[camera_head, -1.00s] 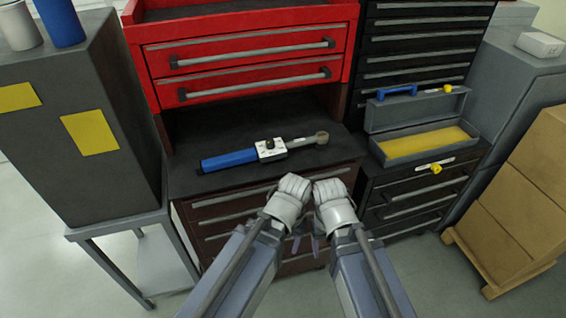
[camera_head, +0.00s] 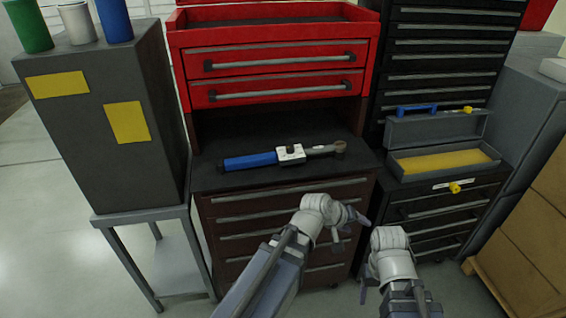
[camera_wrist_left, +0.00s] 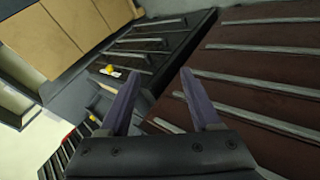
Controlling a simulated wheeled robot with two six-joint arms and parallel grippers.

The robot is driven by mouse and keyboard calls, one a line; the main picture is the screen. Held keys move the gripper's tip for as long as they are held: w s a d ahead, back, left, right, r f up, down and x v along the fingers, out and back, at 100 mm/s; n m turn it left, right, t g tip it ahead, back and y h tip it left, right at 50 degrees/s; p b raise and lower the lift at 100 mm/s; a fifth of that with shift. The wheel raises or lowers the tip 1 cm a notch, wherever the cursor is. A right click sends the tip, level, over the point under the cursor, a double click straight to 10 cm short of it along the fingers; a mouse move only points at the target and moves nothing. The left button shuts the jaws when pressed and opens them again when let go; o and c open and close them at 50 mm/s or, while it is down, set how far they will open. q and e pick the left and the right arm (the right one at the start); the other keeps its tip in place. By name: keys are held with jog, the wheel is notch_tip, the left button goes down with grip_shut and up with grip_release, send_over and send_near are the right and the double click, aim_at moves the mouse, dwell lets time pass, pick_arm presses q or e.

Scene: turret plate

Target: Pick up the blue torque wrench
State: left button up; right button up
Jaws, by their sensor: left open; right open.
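The blue torque wrench (camera_head: 284,157) lies on the black top of the brown drawer cabinet (camera_head: 210,178). Its blue handle points left, a white block sits at its middle, and its grey ratchet head points right. My left gripper (camera_head: 358,222) is in front of the cabinet drawers, below and to the right of the wrench, apart from it. In the left wrist view its two purple fingers (camera_wrist_left: 158,98) are spread with nothing between them. My right gripper (camera_head: 364,290) is lower and further right, apart from the wrench; its fingers are small and partly hidden in the head view.
An open grey case (camera_head: 440,165) with yellow foam stands on the black drawer cabinet to the right. A red tool chest (camera_head: 275,75) rises behind the wrench. A dark grey box (camera_head: 105,170) with yellow labels stands left. Cardboard boxes (camera_head: 530,240) are at the right.

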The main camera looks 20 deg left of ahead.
pick_arm(q)
jog(key=w+a+r+n+t+b, duration=0.3)
jog(key=w+a+r+n+t, duration=0.25)
jog(key=w+a+n, duration=0.3)
jog(key=n+t+y, duration=0.4)
jog(key=n, duration=0.3)
send_near(313, 153)
jog(key=shift+w+d+m+b, duration=0.15)
jog(key=shift+w+d+b, duration=0.1)
jog(key=shift+w, duration=0.25)
jog(key=shift+w+d+m+b, duration=0.1)
jog(key=shift+w+d+b, duration=0.15)
jog(key=shift+w, duration=0.3)
jog(key=shift+w+f, duration=0.15)
jog(key=shift+w, duration=1.25)
jog(key=shift+w+a+f+b, duration=0.1)
jog(key=shift+w+f+b, duration=0.15)
jog(key=shift+w, duration=0.6)
jog(key=shift+w+f+b, duration=0.15)
jog(key=shift+w+b, duration=0.05)
jog(key=shift+w, duration=0.65)
jog(key=shift+w+a+f+b, duration=0.15)
jog(key=shift+w+b, duration=0.1)
jog(key=shift+w, duration=0.6)
jog(key=shift+s+d, duration=0.1)
jog(key=shift+c, duration=0.5)
grip_shut()
